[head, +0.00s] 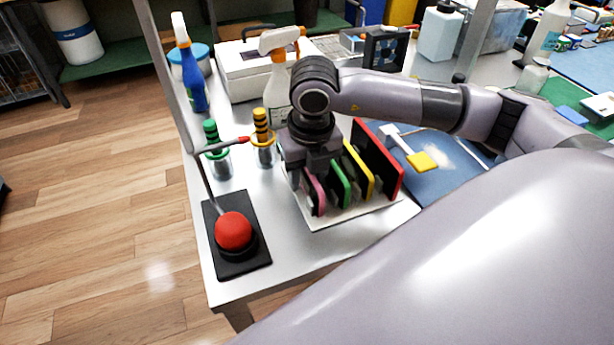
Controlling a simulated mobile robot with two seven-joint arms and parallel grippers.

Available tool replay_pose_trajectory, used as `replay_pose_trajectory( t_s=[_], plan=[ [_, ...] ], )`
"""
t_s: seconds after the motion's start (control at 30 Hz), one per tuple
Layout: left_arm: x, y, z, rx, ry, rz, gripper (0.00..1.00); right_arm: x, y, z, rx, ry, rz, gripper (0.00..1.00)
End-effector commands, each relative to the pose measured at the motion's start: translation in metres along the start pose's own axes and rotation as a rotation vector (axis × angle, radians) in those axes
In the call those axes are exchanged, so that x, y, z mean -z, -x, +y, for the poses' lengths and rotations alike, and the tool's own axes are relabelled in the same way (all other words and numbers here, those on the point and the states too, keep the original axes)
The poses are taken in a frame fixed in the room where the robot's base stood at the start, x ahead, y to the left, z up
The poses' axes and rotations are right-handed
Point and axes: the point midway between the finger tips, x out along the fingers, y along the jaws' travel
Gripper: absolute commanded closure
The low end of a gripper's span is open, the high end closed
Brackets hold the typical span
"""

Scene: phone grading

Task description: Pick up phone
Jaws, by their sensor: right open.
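Several thin upright slabs that look like phones, dark-faced with coloured edges, stand in a row on a white rack (345,217) on the metal table. From left to right they are a pink one (318,193), a green one (342,182), a yellow one (360,172) and a taller red one (380,160). My right gripper (312,188) points down at the left end of the row, at the pink phone. Its jaws are open, and it partly hides the pink phone and the rack's left end. I cannot tell whether it touches the phone. My left gripper is not in view.
A red push button (233,231) on a black base sits at the table's front left. A blue mat (440,182) lies right of the rack.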

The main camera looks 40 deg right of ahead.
Motion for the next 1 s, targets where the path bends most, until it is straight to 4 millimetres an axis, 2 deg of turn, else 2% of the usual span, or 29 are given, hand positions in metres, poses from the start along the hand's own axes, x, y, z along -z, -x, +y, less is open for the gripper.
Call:
replay_pose_trajectory(
  t_s=[0.1,0.3,0.37,0.43,0.47,0.83,1.0],
  plan=[
    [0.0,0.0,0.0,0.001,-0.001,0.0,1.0,0.0,-0.007,0.0,0.0,0.001,0.0,0.57],
    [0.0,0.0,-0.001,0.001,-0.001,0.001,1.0,0.0,-0.007,0.001,-0.001,0.002,-0.001,0.57],
    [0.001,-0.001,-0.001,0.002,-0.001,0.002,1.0,0.0,-0.007,0.001,-0.001,0.002,-0.001,0.74],
    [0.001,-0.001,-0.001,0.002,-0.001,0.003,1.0,0.0,-0.007,0.001,-0.001,0.002,-0.001,0.96],
    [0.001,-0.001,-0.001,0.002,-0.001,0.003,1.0,0.0,-0.007,0.001,-0.001,0.002,-0.001,1.0],
    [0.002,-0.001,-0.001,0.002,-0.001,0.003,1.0,-0.001,-0.005,0.001,-0.002,0.002,-0.002,1.0],
    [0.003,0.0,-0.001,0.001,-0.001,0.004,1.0,-0.003,0.008,0.001,-0.003,0.002,-0.004,1.0]
  ],
)
